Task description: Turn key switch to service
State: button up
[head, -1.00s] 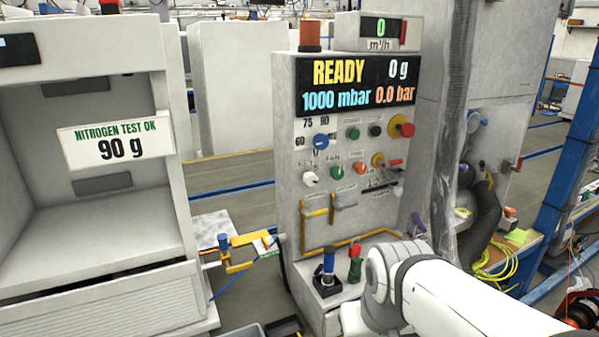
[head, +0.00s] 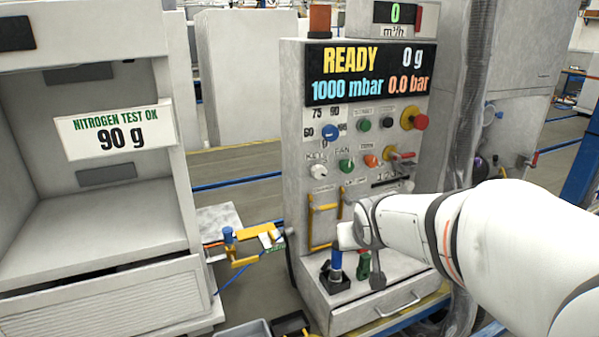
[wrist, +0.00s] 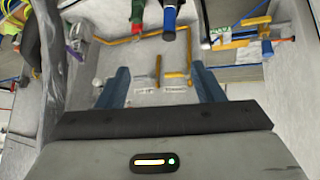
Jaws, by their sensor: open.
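The control panel (head: 292,150) faces me in the head view. Its key switch is the white knob (head: 319,172) under a "KEY" label, left of the green fan knob (head: 346,165). Its exact setting is too small to tell. My gripper (wrist: 160,76) shows in the wrist view as two blue fingers spread apart with nothing between them. In the head view my arm reaches in from the right, its wrist in front of the lower panel, below the key switch. The fingers are not clear there. I cannot make out the key switch in the wrist view.
A blue-handled tool (head: 335,266) and a green one (head: 362,265) stand on the ledge below the panel. Yellow pipes (head: 311,222) run up the lower panel. A red-and-yellow knob (head: 414,119) sits at upper right. An open cabinet (head: 95,240) stands left.

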jog(key=w+n+t+y+b, duration=0.1)
jog(key=w+t, duration=0.5)
jog(key=w, duration=1)
jog(key=n+t+y, duration=0.3)
jog(key=y, duration=0.3)
send_near(320, 173)
jog(key=x, duration=1.1)
jog(key=shift+w+f+p, duration=0.1)
jog(key=shift+p, duration=0.25)
jog(key=c, duration=1)
jog(key=shift+o, duration=0.2)
